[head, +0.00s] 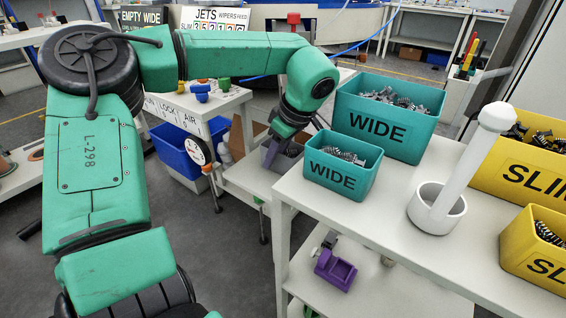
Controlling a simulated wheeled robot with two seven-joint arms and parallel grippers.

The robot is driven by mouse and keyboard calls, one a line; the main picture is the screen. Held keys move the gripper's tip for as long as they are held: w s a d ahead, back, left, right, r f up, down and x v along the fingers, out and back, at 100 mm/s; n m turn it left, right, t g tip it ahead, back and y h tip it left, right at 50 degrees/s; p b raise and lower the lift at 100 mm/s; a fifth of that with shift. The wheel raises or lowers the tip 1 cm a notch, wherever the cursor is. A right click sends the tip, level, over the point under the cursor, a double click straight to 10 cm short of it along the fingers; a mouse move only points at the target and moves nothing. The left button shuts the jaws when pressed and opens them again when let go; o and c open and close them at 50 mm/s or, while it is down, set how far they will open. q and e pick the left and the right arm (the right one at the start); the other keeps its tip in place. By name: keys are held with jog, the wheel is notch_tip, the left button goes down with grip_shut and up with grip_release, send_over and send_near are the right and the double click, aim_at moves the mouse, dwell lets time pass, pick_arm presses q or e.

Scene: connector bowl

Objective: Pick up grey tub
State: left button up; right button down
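A small grey tub (283,163) sits low behind the near table's left edge, at the white stand in the middle of the head view. My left arm reaches in from the left, over the stand, and bends down there. My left gripper (279,150), with dark purplish fingers, points down at the tub and overlaps its top in the picture. I cannot tell whether the fingers touch the tub or how far apart they are. The tub is partly hidden by the gripper and the table. My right gripper is not in view.
Teal WIDE bins (376,140) (341,185) with metal parts stand on the white table (385,220), right of the gripper. A white bowl (452,219) with a thick white rod and yellow bins (530,180) stand farther right. A purple holder (335,270) is on the shelf below.

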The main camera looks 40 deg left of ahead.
pick_arm(q)
jog(key=shift+d+r, duration=0.1)
jog(key=shift+r, duration=0.05)
jog(key=shift+f, duration=0.25)
dwell(0.3)
jog(key=shift+c, duration=0.3)
grip_shut()
dwell(1.0)
